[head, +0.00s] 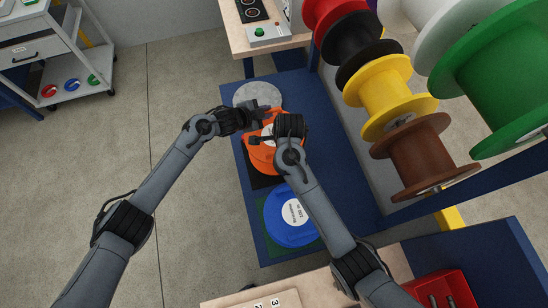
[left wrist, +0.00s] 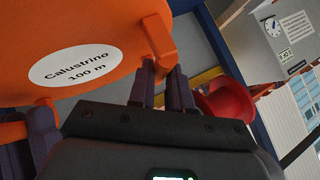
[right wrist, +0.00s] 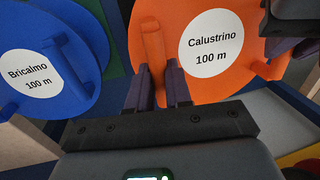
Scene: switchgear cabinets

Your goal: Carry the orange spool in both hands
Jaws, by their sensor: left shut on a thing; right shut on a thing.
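The orange spool (head: 260,160) is in the head view, partly hidden under my grippers and right forearm. Its white label reads "Calustrino 100 m" and shows in the left wrist view (left wrist: 75,65) and the right wrist view (right wrist: 212,52). My left gripper (head: 257,115) is at the spool's upper edge, its fingers shut on an orange grip tab (left wrist: 160,42). My right gripper (right wrist: 160,85) is shut on another orange tab (right wrist: 154,50) across the spool. In the head view my right wrist covers those fingers. I cannot tell the spool's exact height above the bench.
A blue "Bricalmo" spool (head: 290,217) lies on the blue bench (head: 345,190), just below the orange one. A grey disc (head: 258,94) is above it. Large yellow (head: 387,93), brown (head: 425,157) and green (head: 505,80) reels stand at the right. Open floor (head: 195,230) is at the left.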

